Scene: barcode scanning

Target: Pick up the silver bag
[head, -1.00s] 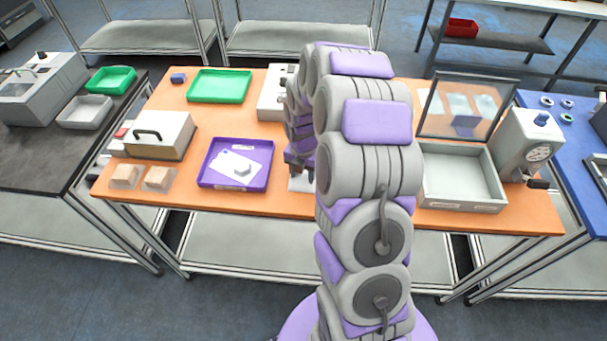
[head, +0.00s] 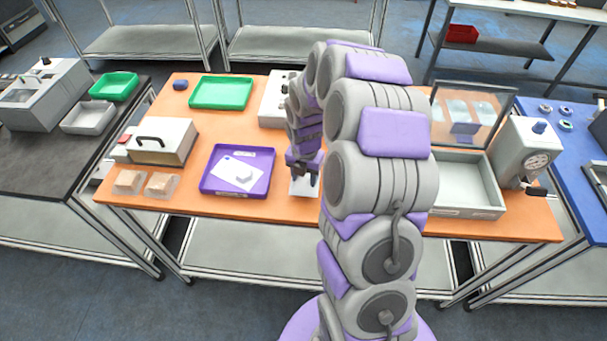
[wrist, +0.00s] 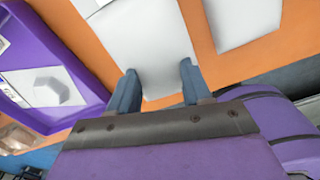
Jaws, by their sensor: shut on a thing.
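The silver bag (wrist: 148,45) is a flat, pale silver-white pouch in the wrist view, with its near end between my two fingertips. My gripper (wrist: 156,88) is shut on that end. In the head view my gripper (head: 304,177) points down at the orange table, just right of the purple tray. A small pale part of the bag (head: 301,188) shows beneath the fingers; my arm hides what lies to the right. I cannot tell whether the bag is clear of the table.
The purple tray (head: 206,184) holds a white card and a small white block. A second pale flat piece (wrist: 243,18) lies right of the bag. A green tray (head: 221,105), a beige machine (head: 179,134) and a grey bin (head: 470,208) stand on the table.

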